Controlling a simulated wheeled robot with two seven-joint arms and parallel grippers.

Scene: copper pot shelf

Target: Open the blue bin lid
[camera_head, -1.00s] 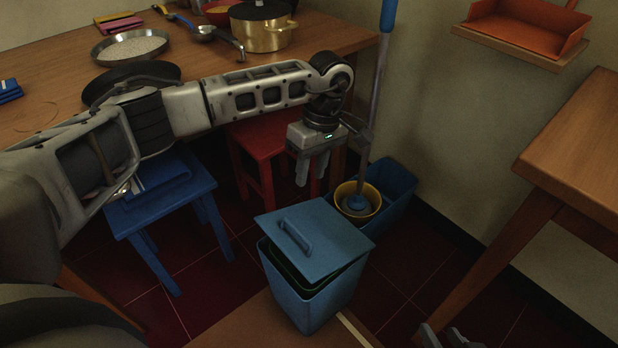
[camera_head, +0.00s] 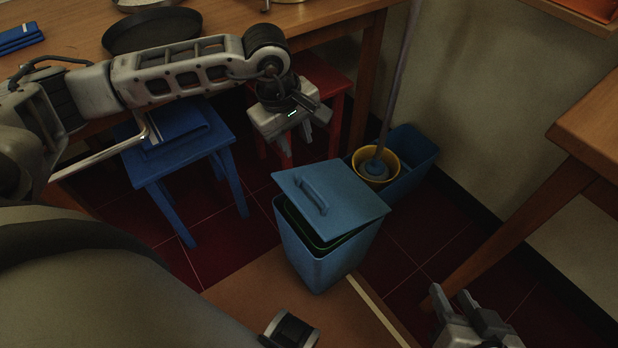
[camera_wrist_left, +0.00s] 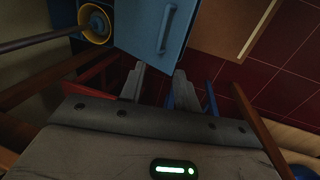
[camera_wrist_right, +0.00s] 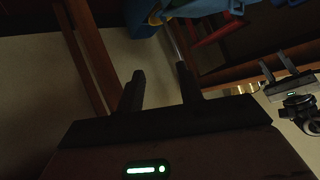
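The blue bin (camera_head: 318,262) stands on the floor in the head view, with its flat blue lid (camera_head: 352,200) on top. The lid sits tilted and ajar, showing a dark gap and green inner rim at the front. A bar handle (camera_head: 312,196) is on the lid. The lid (camera_wrist_left: 145,38) and handle (camera_wrist_left: 167,28) also show in the left wrist view. My left gripper (camera_head: 305,136) is open and empty, behind and left of the lid, apart from it. My right gripper (camera_head: 455,297) is open and empty at the lower right, away from the bin.
A blue tub (camera_head: 418,160) with a yellow bucket (camera_head: 392,157) and a mop stands behind the bin. A blue stool (camera_head: 180,160) and a red stool (camera_head: 325,75) are to the left and behind. A wooden table (camera_head: 590,125) is at right. Red floor is clear between.

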